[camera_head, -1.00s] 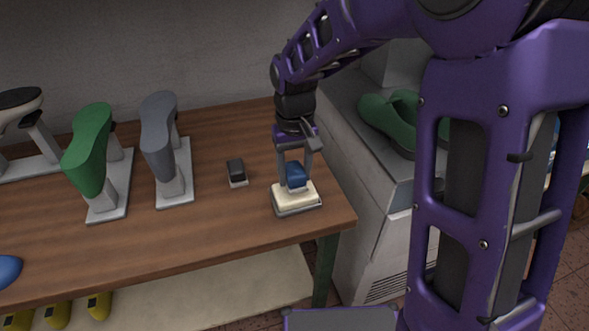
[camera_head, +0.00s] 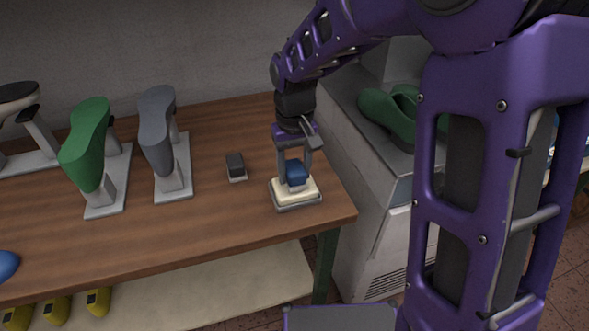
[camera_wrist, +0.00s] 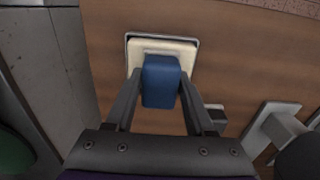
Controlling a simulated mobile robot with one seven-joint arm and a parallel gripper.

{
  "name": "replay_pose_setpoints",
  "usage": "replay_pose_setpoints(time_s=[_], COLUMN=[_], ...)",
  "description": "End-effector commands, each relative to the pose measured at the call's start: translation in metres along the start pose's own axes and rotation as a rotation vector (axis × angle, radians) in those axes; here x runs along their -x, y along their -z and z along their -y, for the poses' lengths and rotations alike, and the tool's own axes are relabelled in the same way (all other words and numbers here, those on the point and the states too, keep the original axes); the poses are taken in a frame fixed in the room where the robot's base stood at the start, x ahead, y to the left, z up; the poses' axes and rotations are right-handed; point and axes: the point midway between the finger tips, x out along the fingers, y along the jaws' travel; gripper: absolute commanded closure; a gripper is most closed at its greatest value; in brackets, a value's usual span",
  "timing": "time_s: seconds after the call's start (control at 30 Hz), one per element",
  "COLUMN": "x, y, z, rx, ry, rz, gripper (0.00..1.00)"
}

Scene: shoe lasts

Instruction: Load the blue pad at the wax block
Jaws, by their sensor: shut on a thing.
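The blue pad (camera_head: 296,172) is held between the two fingers of my gripper (camera_head: 294,177), which is shut on it. In the wrist view the blue pad (camera_wrist: 160,82) sits between the fingertips (camera_wrist: 160,88). The cream wax block (camera_head: 309,190) lies in a grey tray (camera_head: 297,206) near the table's right front corner. The pad is right over the wax block, and its pale lower part appears to meet the top of the block. In the wrist view the wax block (camera_wrist: 187,50) shows behind the pad, which hides part of it.
A small dark pad with a pale base (camera_head: 236,167) stands left of the wax tray. A grey last (camera_head: 157,130) and a green last (camera_head: 87,145) stand on metal stands further left. A grey cabinet with green shoe forms (camera_head: 392,117) adjoins the table's right side.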

Motion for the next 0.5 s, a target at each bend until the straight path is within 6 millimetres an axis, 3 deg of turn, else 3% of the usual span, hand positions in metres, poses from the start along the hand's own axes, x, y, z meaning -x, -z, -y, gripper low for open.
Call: replay_pose_setpoints(time_s=[0.5], x=[-0.0070], y=[0.0000], z=[0.0000], rx=[0.000], ry=[0.000], rz=[0.000], gripper=[0.90])
